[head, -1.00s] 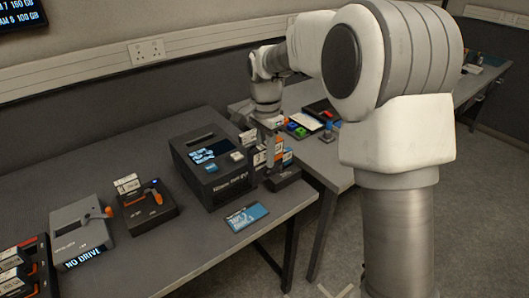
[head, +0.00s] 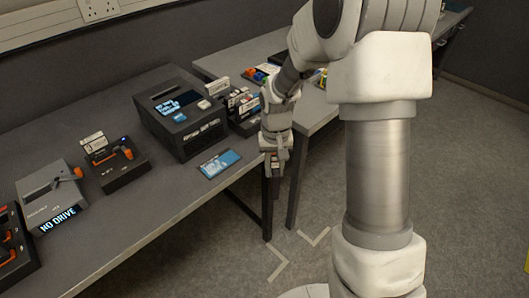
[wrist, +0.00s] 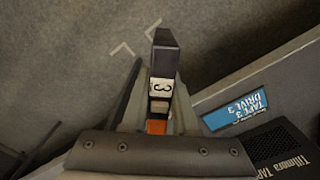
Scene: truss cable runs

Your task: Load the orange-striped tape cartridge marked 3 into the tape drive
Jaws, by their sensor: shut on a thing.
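My gripper (wrist: 158,112) is shut on a dark cartridge (wrist: 163,60), which has a white label reading 3 and an orange band near the jaws. In the head view my gripper (head: 276,150) points down beyond the front edge of the table, over the floor. The cartridge (head: 275,170) hangs below it, small and dark there. A large black box (head: 195,135), apparently the tape drive, stands on the table to the left, with a lit screen and a dark slot on top. Part of it, with lettering including "TAPE", shows in the wrist view (wrist: 278,150).
A blue card (head: 219,163) reading "TAPE 3 DRIVE 3" in the wrist view lies before the black box. A holder with several cartridges (head: 243,103) stands right of the box. Smaller units with orange levers (head: 115,165) (head: 53,193) stand left. Open floor lies below my gripper.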

